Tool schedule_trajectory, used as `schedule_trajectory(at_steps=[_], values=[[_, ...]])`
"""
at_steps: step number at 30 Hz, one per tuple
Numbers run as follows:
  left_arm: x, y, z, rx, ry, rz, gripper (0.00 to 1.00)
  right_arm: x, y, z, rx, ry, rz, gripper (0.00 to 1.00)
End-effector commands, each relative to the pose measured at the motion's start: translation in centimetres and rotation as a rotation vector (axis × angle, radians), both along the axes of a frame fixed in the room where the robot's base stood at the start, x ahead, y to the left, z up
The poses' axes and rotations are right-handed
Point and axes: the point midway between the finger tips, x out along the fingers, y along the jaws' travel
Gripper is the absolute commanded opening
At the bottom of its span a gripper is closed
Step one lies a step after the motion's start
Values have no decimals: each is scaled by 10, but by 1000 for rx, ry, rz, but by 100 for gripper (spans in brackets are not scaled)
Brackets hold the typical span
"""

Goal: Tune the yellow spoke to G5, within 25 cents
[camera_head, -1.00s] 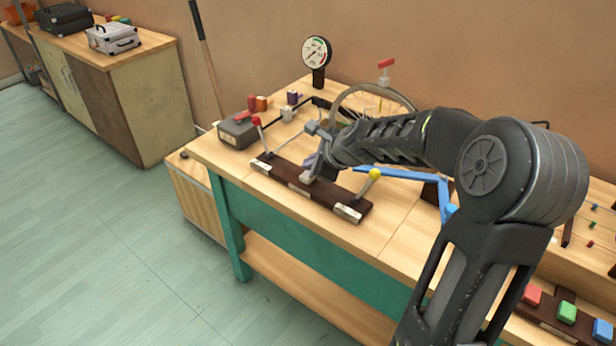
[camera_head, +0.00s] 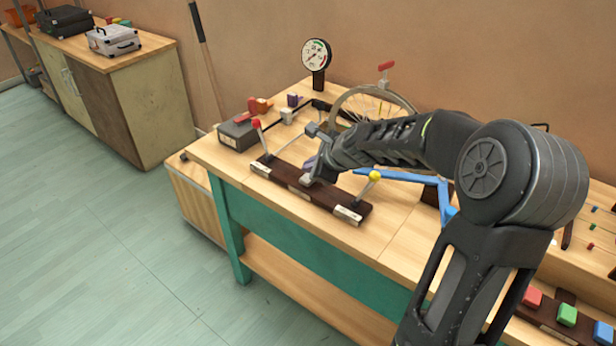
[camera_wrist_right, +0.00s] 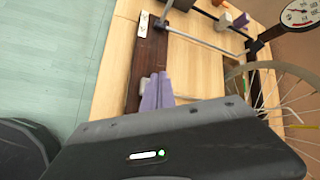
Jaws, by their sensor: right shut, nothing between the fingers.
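The spoked wheel (camera_head: 372,94) stands at the back of the bench, partly hidden by my right arm. The dial gauge (camera_head: 317,55) stands upright left of the wheel. A dark bar (camera_head: 334,200) lies at the bench front, with a red-knobbed lever (camera_head: 256,124), a yellow-knobbed lever (camera_head: 375,176) and a pale block (camera_head: 306,180) between them. My right gripper (camera_wrist_right: 157,90) is shut and empty, with its lavender fingertips at or over the pale block; contact is unclear.
A blue bracket (camera_head: 415,178) lies behind my arm. Red, green and blue buttons (camera_head: 567,314) are at lower right. Open floor lies left of the bench.

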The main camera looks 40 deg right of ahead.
Motion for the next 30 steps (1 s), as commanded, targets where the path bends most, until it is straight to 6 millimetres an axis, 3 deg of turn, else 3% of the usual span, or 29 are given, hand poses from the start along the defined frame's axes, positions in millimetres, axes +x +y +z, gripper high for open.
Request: schedule_trajectory(at_steps=[30], values=[[0,0,-5,0,0,0,47,0,0,-7,1,1,1,0]])
